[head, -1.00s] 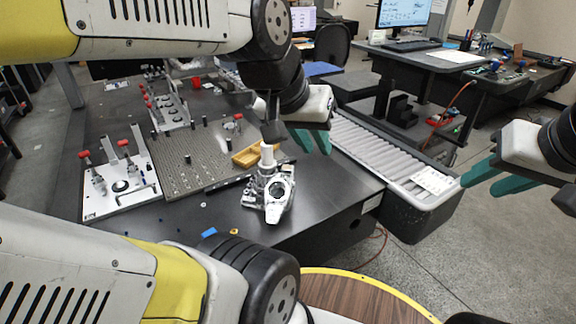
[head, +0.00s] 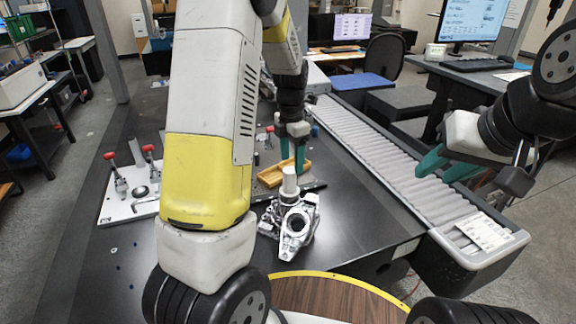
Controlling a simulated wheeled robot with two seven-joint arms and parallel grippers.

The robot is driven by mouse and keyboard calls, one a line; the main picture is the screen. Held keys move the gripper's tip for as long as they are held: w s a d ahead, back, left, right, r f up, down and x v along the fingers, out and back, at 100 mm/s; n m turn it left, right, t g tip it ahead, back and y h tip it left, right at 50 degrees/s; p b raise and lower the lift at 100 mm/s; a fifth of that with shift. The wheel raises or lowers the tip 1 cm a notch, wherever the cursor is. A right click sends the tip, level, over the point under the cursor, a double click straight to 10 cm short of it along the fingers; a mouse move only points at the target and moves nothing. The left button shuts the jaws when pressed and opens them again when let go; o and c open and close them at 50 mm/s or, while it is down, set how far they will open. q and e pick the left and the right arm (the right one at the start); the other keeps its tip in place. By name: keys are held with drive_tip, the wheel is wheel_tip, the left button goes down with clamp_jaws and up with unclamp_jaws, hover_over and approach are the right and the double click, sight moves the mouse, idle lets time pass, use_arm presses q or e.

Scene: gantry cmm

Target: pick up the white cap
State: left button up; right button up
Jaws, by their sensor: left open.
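The white cap (head: 289,180) is a small pale upright cylinder. It shows just above the silver metal casting (head: 297,226) on the dark table; I cannot tell whether it sits on the casting or just behind it. My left gripper (head: 293,166), with green fingers, points down behind and slightly above the cap in the head view. Its fingers are apart and nothing shows between them. My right gripper (head: 438,172) is off to the right over the roller conveyor, with its green fingers apart and empty.
A white plate with red-handled clamps (head: 130,200) is at left. The roller conveyor (head: 400,165) runs along the right. The dark table (head: 345,215) is clear right of the casting.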

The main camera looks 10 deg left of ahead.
sight(289, 178)
use_arm(q)
drive_tip(key=shift+w+a+f+n, duration=0.25)
drive_tip(key=shift+f+n, duration=0.15)
drive_tip(key=shift+f, duration=0.05)
drive_tip(key=shift+a+f, duration=0.1)
drive_tip(key=shift+f, duration=0.25)
drive_tip(key=f, duration=0.7)
drive_tip(key=shift+w+a, duration=0.15)
drive_tip(key=shift+w, duration=0.1)
drive_tip(key=shift+c, duration=0.4)
clamp_jaws()
drive_tip(key=shift+r, duration=0.1)
